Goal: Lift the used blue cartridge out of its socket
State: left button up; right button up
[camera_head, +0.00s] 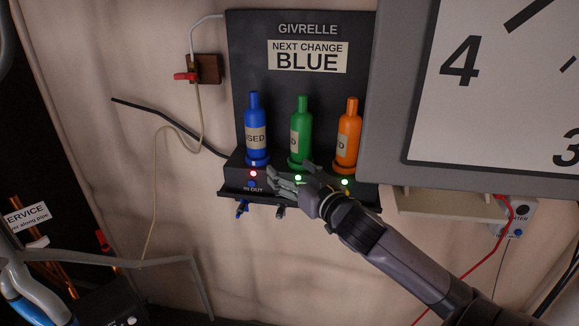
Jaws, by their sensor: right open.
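The blue cartridge (256,124) stands upright in the left socket (258,162) of the dark wall unit (247,68). Its label shows the letters "SED", and a red light glows below it. A sign (307,57) above reads "NEXT CHANGE BLUE". My right gripper (281,179) is open and empty. It shows in front of the unit's lower ledge, below and right of the blue cartridge, and appears apart from it.
A green cartridge (301,128) and an orange cartridge (348,134) stand close to the right in the same unit. A large clock (480,100) juts in at the right. A cable and a red-handled switch (186,76) are on the wall to the left.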

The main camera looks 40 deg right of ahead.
aim_at(261, 131)
jog(key=w+p, duration=0.1)
jog(key=w, duration=0.4)
jog(key=w+d+r+p, duration=0.1)
jog(key=w, duration=0.4)
jog(key=w+d+r+p, duration=0.1)
jog(key=w, duration=0.4)
jog(key=shift+w+p, duration=0.35)
jog(key=shift+p, duration=0.05)
jog(key=shift+w+f, duration=0.15)
jog(key=shift+w, duration=0.65)
jog(key=shift+c, duration=0.5)
grip_shut()
jog(key=c, duration=0.5)
grip_release()
jog(key=shift+c, duration=0.2)
jog(key=shift+d, duration=0.1)
jog(key=c, duration=0.9)
jog(key=shift+r+p, duration=1.25)
jog(key=shift+r, duration=0.1)
